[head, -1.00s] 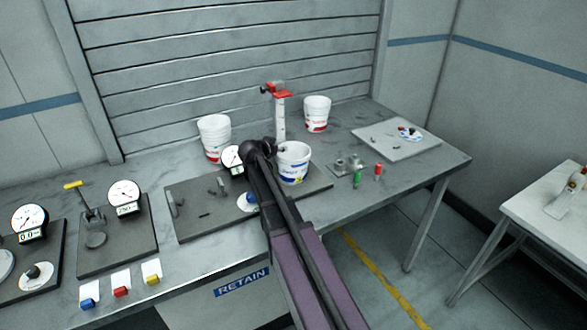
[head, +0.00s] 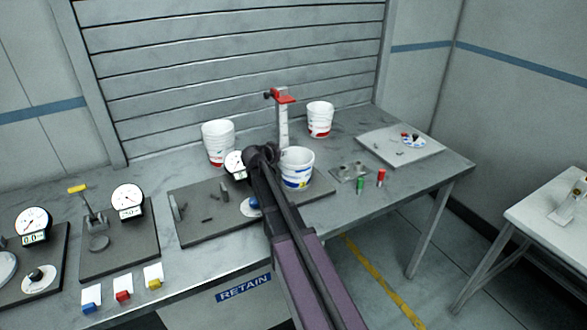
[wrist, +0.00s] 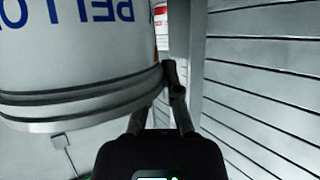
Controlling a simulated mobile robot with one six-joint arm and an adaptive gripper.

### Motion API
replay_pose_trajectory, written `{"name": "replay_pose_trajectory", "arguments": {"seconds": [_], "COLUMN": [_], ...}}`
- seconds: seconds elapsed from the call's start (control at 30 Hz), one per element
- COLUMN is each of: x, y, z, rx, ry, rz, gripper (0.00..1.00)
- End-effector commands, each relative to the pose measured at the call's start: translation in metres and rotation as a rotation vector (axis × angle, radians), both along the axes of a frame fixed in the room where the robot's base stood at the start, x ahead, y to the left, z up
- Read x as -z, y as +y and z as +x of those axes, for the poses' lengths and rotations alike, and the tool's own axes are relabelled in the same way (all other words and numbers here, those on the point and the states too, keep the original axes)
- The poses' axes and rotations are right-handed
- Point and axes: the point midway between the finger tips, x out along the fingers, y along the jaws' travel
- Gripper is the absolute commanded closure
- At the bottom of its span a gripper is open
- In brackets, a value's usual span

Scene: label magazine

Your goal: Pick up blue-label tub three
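The blue-label tub (head: 297,171), white with a ribbed top, stands upright near the right end of the dark board (head: 185,228) on the bench. Its blue lettering and ribbed rim fill the upper left of the wrist view (wrist: 75,55), upside down. My gripper (head: 262,154) is at the tub's upper left side in the head view. In the wrist view my dark fingers (wrist: 165,95) reach up to the tub's rim edge. The left finger's tip is hidden at the rim, so I cannot tell whether they hold it.
Two red-label tubs, one at left (head: 218,146) and one at right (head: 320,121), stand behind. A red-topped post (head: 283,125) rises just behind the blue-label tub. A dial gauge (head: 236,165) is close left of my gripper. Small green and red cylinders (head: 381,177) stand right.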

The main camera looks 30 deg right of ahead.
Motion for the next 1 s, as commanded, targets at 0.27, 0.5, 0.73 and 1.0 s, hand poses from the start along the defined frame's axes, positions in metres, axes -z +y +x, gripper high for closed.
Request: {"name": "replay_pose_trajectory", "arguments": {"seconds": [0.27, 0.5, 0.73, 1.0], "x": [-0.003, -0.015, -0.036, -0.041], "y": [0.000, 0.000, 0.000, 0.016], "z": [0.000, 0.000, 0.000, -0.054], "rx": [0.001, 0.001, 0.001, 0.000], "ry": [-0.001, -0.001, -0.001, 0.000], "rz": [0.002, 0.002, 0.002, 0.000], "gripper": [1.00, 1.00, 1.00, 1.00]}}
